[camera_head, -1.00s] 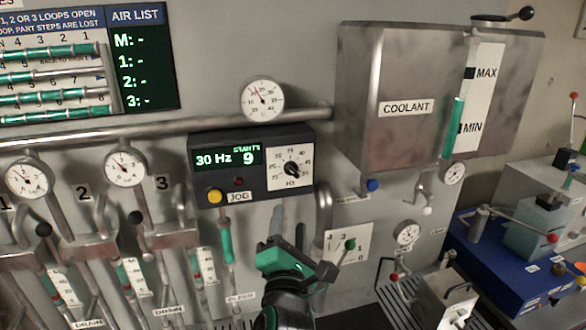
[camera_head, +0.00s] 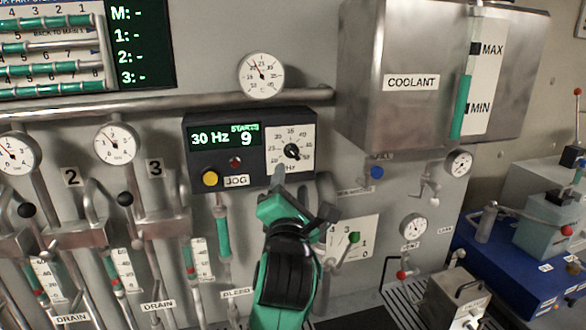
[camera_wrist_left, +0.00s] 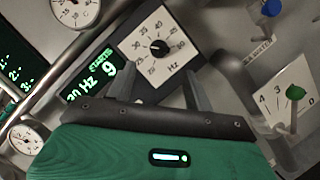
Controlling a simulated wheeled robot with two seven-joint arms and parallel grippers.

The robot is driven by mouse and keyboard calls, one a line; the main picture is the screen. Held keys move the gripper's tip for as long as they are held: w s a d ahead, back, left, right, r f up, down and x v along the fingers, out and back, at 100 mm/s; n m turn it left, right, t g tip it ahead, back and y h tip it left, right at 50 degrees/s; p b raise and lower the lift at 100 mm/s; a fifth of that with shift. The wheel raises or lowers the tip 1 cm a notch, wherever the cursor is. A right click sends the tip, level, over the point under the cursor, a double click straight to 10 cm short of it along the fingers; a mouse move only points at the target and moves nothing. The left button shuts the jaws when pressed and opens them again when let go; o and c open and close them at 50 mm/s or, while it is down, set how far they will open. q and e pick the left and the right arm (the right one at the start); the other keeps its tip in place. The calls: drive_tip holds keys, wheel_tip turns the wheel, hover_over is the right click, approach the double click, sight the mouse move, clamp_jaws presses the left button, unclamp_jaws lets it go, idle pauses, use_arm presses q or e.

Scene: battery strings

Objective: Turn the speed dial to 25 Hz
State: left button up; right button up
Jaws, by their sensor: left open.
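The speed dial (camera_head: 291,151) is a black knob on a white scale plate marked in Hz, on the right of a dark control box (camera_head: 222,122). Its display (camera_head: 226,137) reads 30 Hz and STARTS 9. The dial also shows in the left wrist view (camera_wrist_left: 159,47), upper middle. My left gripper (camera_head: 293,178) is just below the dial in the head view, pointing up at the panel. In the left wrist view its two fingers (camera_wrist_left: 160,88) are apart and empty, below the dial and not touching it. My right gripper is not in view.
A yellow button (camera_head: 210,178) and the JOG label sit left of the dial. A round gauge (camera_head: 261,76) and a pipe run above the box. A lever with a green knob (camera_head: 353,238) stands right of my gripper. The coolant tank (camera_head: 410,115) is at upper right.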

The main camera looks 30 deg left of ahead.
sight(293, 157)
use_arm(q)
drive_tip(key=p+x, duration=0.1)
drive_tip(key=x, duration=0.3)
drive_tip(key=p+x, duration=0.2)
drive_tip(key=x, duration=0.1)
drive_tip(key=shift+w+a+r, duration=0.2)
drive_tip(key=shift+w+r, duration=0.05)
drive_tip(key=shift+r, duration=0.05)
drive_tip(key=shift+w+a, duration=0.3)
drive_tip(key=shift+w, duration=0.2)
drive_tip(key=c, duration=1)
